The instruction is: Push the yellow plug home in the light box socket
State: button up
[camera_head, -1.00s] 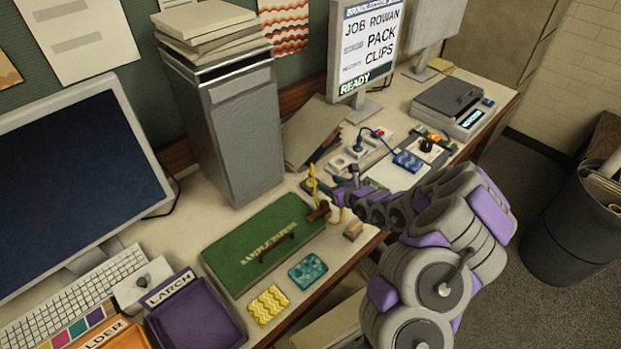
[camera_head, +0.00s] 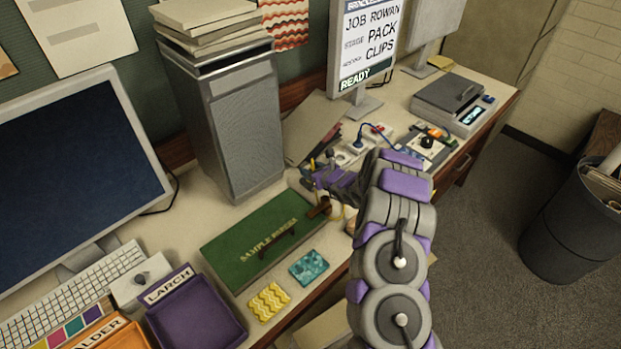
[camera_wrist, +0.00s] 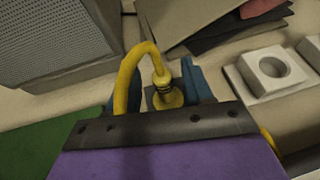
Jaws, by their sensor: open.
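The yellow plug (camera_wrist: 168,98) stands between my gripper's two blue fingers in the wrist view, with its thick yellow cable (camera_wrist: 127,75) arching up and over to the left. My gripper (camera_wrist: 155,92) is open around it; I cannot tell whether either finger touches it. A dark piece shows behind and under the plug, but what its lower end rests in is hidden. In the head view my gripper (camera_head: 314,176) is at the bench beyond the green box, with a bit of yellow (camera_head: 313,164) beside it. A pale socket block (camera_wrist: 275,70) with a round hole, empty, lies to the right.
A green sample box (camera_head: 240,255) lies left of my gripper, with a grey tower (camera_head: 245,135) behind it. Leaning folders (camera_head: 312,128) stand behind. A blue plug and cable (camera_head: 358,143) sit in the socket row to the right. Teal (camera_head: 309,267) and yellow (camera_head: 268,300) patterned pieces lie in front.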

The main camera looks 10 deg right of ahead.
jog(key=shift+d+x, duration=0.2)
jog(key=shift+x, duration=1.1)
jog(key=shift+f, duration=0.1)
jog(key=shift+c, duration=0.3)
jog(key=shift+a, duration=0.1)
grip_shut()
